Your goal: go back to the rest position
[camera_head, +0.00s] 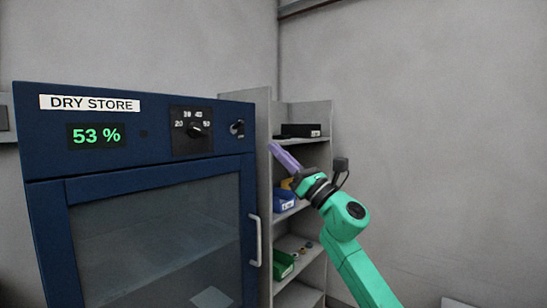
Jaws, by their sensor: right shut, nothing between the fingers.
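My right gripper (277,153) has purple fingers and sits at the end of my green right arm, which comes in from the lower right. It is shut and empty, raised in front of the shelf unit, to the right of the dry store cabinet (150,163). It appears apart from the cabinet, though the depth gap is hard to judge. My left gripper is not in view.
The blue cabinet's display reads 53 %, with a dial (196,130), a small knob (238,128) and a closed glass door with a handle (255,241). The grey shelf unit (262,110) holds a black box (300,131), a blue bin (285,203) and a green bin (283,265). Bare wall lies right.

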